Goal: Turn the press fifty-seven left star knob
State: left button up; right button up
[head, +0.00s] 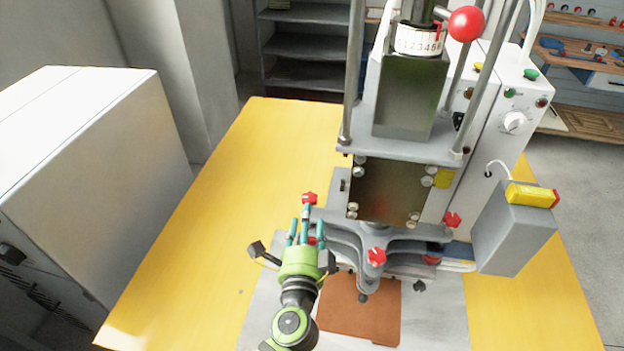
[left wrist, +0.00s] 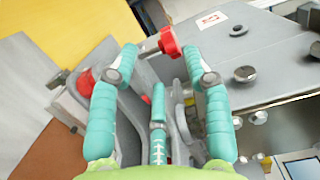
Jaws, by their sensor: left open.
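The press (head: 393,190) stands on a yellow-topped table and carries several red star knobs. On its left side, one red star knob (head: 309,198) shows just beyond my left gripper (head: 305,222), and another red knob is partly hidden behind the fingers. My left gripper is open, with its teal fingers spread and nothing held. In the left wrist view, a red star knob (left wrist: 170,42) on a metal screw lies beyond and between the fingertips, apart from them. Which knob matches between views I cannot tell for sure.
Other red star knobs (head: 376,256) sit on the press front and right. A brown pad (head: 355,312) lies below. A grey box with a yellow top (head: 515,235) is at the right, and a white cabinet (head: 90,170) stands left. The yellow table (head: 235,170) is clear left of the press.

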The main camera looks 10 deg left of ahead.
aim_at(309, 201)
pick_arm(q)
jog(key=w+p, duration=0.1)
jog(key=w, duration=0.1)
jog(key=w+r+p, duration=0.1)
jog(key=shift+w+a, duration=0.15)
jog(key=shift+w, duration=0.25)
jog(key=shift+w+a+f, duration=0.1)
jog(key=shift+w+f, duration=0.05)
jog(key=shift+w, duration=0.85)
jog(key=c, duration=0.8)
grip_shut()
jog(key=shift+a+h, duration=0.1)
jog(key=shift+h, duration=0.2)
pick_arm(e)
jog(key=shift+g, duration=0.3)
jog(key=s, duration=0.1)
jog(key=s+r, duration=0.1)
jog(key=s, duration=0.1)
jog(key=s+r, duration=0.1)
jog(key=shift+s+d+r, duration=0.1)
jog(key=shift+s+d, duration=0.2)
jog(key=shift+s, duration=0.05)
